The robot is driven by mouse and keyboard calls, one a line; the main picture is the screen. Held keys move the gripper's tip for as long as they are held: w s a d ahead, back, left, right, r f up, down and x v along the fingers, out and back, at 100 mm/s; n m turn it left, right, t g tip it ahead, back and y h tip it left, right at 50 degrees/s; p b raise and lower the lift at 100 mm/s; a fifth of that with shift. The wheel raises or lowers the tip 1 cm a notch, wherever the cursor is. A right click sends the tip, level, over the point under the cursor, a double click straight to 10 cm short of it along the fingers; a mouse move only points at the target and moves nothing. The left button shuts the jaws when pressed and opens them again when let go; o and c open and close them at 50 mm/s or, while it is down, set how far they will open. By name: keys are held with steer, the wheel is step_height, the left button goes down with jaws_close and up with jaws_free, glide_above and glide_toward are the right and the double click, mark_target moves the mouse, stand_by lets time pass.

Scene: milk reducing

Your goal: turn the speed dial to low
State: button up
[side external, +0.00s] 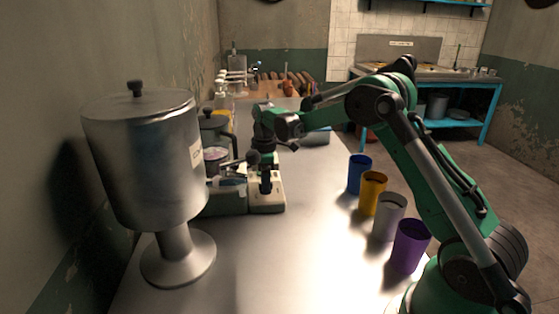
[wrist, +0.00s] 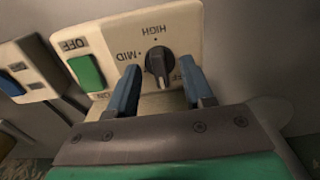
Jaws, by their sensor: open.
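The speed dial (wrist: 158,62) is a black knob on a cream control box (wrist: 118,47), which also shows in the side external view (side external: 267,200). In the wrist view the labels HIGH above it and MID to its left appear upside down. Another label to its right is partly hidden by a finger, and I cannot read it surely. The dial's narrow end seems to point down in the picture. My gripper (wrist: 160,68) is open, with one blue-grey finger on each side of the dial. I cannot tell whether either finger touches it. In the side external view my gripper (side external: 265,184) hangs over the box.
A green OFF/ON switch (wrist: 87,73) sits left of the dial, and a second box with a blue switch (wrist: 11,84) is beyond it. A large metal vessel (side external: 145,160) stands at the left. Several coloured cups, including a purple one (side external: 409,247), line the right edge.

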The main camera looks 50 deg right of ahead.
steer(key=shift+c, duration=0.2)
jaws_close()
steer(key=shift+m, duration=0.4)
steer(key=m, duration=0.4)
steer(key=shift+m, duration=0.4)
steer(key=m, duration=0.6)
steer(key=shift+o, duration=0.2)
jaws_free()
